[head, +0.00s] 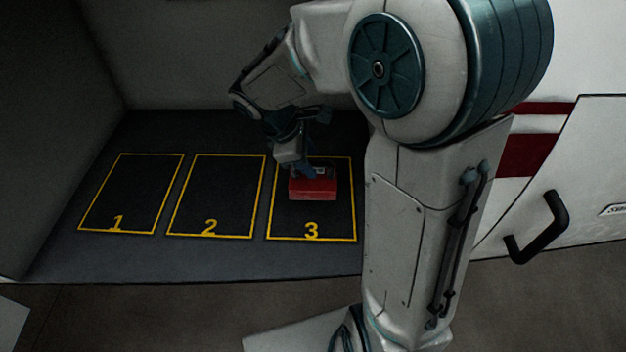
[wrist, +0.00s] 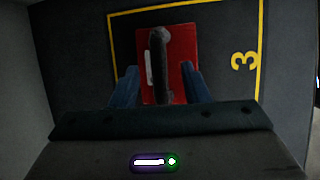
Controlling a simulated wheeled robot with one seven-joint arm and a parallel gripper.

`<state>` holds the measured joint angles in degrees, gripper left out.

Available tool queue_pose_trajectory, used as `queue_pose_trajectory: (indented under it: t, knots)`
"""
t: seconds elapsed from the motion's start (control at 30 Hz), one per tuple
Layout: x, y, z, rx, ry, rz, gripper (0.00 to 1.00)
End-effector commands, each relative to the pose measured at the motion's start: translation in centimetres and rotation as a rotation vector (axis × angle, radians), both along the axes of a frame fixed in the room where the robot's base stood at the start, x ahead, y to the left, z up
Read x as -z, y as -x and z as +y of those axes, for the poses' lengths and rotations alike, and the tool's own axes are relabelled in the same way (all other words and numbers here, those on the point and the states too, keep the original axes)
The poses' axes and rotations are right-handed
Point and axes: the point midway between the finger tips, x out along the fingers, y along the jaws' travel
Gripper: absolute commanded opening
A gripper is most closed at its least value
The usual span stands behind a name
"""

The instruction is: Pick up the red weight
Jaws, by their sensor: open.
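The red weight (head: 313,188) is a block with a dark handle on top. It sits inside the yellow outline marked 3 on the dark shelf floor. In the wrist view the red weight (wrist: 183,62) lies ahead of my gripper (wrist: 163,85), with its handle running between the two blue fingers. My gripper (head: 300,170) is open, directly over the weight in the head view. The fingers stand apart on either side of the handle. I cannot tell whether they touch the weight. My gripper partly hides the weight's top in the head view.
Outlined areas 1 (head: 131,194) and 2 (head: 217,197) to the left are empty. Recess walls stand at the left and back. A white panel with a black handle (head: 540,229) is at the right.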

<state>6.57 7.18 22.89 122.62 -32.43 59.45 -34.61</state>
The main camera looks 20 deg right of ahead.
Motion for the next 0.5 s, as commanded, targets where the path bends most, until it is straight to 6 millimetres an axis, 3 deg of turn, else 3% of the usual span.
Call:
queue_pose_trajectory:
  t: [0.17,0.43,0.5]
  knots:
    - [2.0,-0.1,-1.0,0.001,0.0,0.002,0.42]
    - [2.2,-0.2,-1.1,0.002,-0.001,-0.001,0.42]
    - [2.2,-0.2,-1.1,0.001,-0.001,-0.001,0.25]
